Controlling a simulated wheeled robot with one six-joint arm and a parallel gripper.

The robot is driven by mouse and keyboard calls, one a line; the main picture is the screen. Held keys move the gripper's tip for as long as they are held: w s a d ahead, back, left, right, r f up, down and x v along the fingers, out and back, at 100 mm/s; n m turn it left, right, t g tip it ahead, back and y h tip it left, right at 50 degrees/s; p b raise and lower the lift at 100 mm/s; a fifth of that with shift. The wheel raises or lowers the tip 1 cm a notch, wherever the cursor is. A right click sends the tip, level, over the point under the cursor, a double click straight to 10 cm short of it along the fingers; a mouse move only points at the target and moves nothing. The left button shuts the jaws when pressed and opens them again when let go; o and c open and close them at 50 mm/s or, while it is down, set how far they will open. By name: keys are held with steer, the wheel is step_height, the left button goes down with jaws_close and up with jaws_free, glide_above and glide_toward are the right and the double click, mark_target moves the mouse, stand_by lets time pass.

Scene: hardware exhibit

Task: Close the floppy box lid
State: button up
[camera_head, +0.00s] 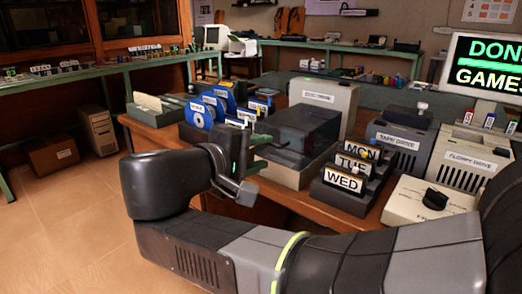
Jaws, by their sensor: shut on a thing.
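The floppy box stands on the wooden desk, with a pale grey base (284,176) and a dark see-through lid (305,123). The lid lies over the base, near level. I cannot tell whether it is fully down. My gripper (252,166) is at the box's near left corner, shut on the lid's edge as far as I can see. My arm and wrist hide part of the box's near side and the exact contact.
Blue floppy disks (196,115) stand left of the box. A black rack (341,196) with cards marked MON, TUE and WED stands close on its right. A beige drive unit (322,96) is behind. Grey drives and a switch box (428,204) fill the right side.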

stand_by(0.3)
steer(key=p+v, duration=1.3)
steer(key=p, duration=0.1)
steer(key=shift+s+a, duration=0.25)
steer(key=shift+s, duration=0.05)
stand_by(0.6)
stand_by(0.4)
